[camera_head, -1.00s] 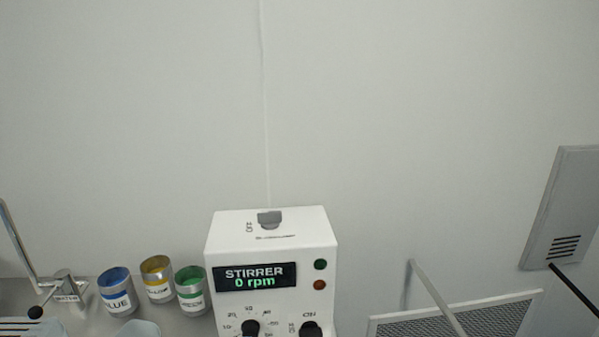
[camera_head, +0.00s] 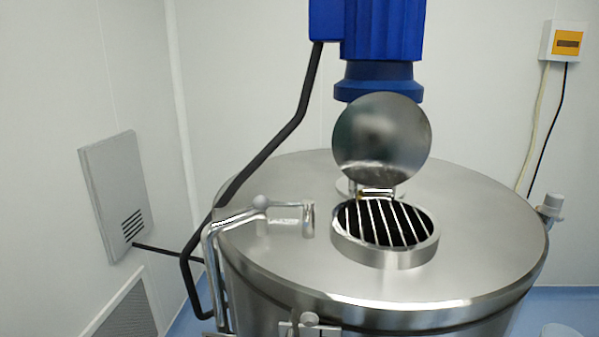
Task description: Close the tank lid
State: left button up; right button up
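The large steel tank (camera_head: 480,215) fills the lower middle of the head view. Its round steel lid (camera_head: 382,138) is swung up and stands nearly upright behind the round opening, on a small hinge (camera_head: 376,193). The opening has a raised steel collar (camera_head: 385,258) with a barred grate (camera_head: 385,222) across it and dark space below. The opening is uncovered. Neither of my grippers shows in this view.
A blue motor (camera_head: 383,35) stands right behind the lid. A bent steel pipe (camera_head: 235,218) with a valve lies left of the opening. A black cable (camera_head: 268,150) runs from the motor down the left side. The tank top in front of the collar is clear.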

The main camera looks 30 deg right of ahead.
aim_at(380, 140)
jog(key=k+l+z, duration=0.1)
jog(key=z, duration=1.15)
jog(key=k+l+u, duration=0.2)
jog(key=l, duration=0.3)
jog(key=l+u, duration=0.15)
jog(key=l, duration=0.4)
jog(key=i+l+u, duration=0.15)
jog(key=l+u, duration=0.3)
jog(key=i+l+u, duration=0.1)
jog(key=l+u, duration=0.3)
jog(key=l, duration=0.25)
jog(key=l+u, duration=0.45)
jog(key=k+l+u, duration=0.15)
jog(key=l+u, duration=0.25)
jog(key=l, duration=0.3)
jog(key=i+l+u, duration=0.2)
jog(key=l, duration=0.95)
jog(key=l+u, duration=0.2)
jog(key=l, duration=1)
jog(key=l+u, duration=0.3)
jog(key=l, duration=0.15)
jog(key=k+l+u, duration=0.15)
jog(key=l+u, duration=0.15)
jog(key=l, duration=0.15)
jog(key=k+l+u, duration=0.1)
jog(key=u, duration=0.25)
jog(key=j+z, duration=0.3)
jog(key=i, duration=0.05)
